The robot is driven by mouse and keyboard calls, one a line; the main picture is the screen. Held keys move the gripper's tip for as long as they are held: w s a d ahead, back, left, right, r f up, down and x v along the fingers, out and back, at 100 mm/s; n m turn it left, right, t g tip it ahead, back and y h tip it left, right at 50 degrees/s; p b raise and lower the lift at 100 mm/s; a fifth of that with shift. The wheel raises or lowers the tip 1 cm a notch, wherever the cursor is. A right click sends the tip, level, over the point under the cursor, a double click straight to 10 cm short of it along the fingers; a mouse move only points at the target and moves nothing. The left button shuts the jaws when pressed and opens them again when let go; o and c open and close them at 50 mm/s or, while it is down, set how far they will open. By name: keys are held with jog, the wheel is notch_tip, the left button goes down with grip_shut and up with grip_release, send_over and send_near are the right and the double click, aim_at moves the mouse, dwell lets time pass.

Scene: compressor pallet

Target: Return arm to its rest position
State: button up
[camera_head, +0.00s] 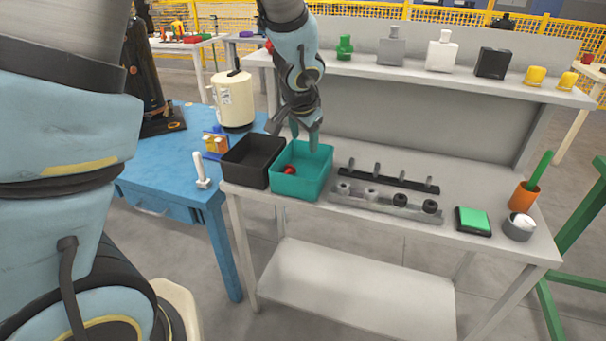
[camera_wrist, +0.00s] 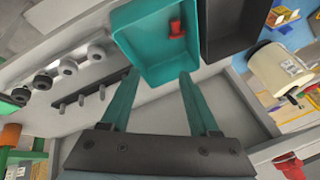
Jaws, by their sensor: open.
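My gripper (camera_head: 302,125) hangs above and behind the teal bin on the grey workbench, its fingers pointing down. In the wrist view my gripper (camera_wrist: 158,78) shows two teal fingers spread wide with nothing between them. The teal bin (camera_head: 318,178) holds a small red part (camera_head: 289,170). The red part (camera_wrist: 176,29) also shows inside the teal bin (camera_wrist: 150,75) in the wrist view. My arm reaches down from the top of the head view.
A black bin (camera_head: 243,165) stands left of the teal bin. A dark peg rail (camera_head: 388,178) and a grey rail with rollers (camera_head: 385,207) lie to the right. A cream canister (camera_head: 234,100) stands on the blue table (camera_head: 155,170). The shelf (camera_head: 420,76) holds several bottles and caps.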

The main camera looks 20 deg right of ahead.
jog(key=shift+v, duration=1.05)
jog(key=a+n+g+y, duration=0.25)
jog(key=a+n, duration=0.65)
jog(key=a, duration=1.6)
jog(key=s+a+n, duration=0.3)
jog(key=s+a, duration=0.2)
jog(key=a, duration=0.3)
jog(key=shift+s+n+g, duration=0.15)
jog(key=shift+n+g, duration=0.15)
jog(key=shift+g, duration=0.15)
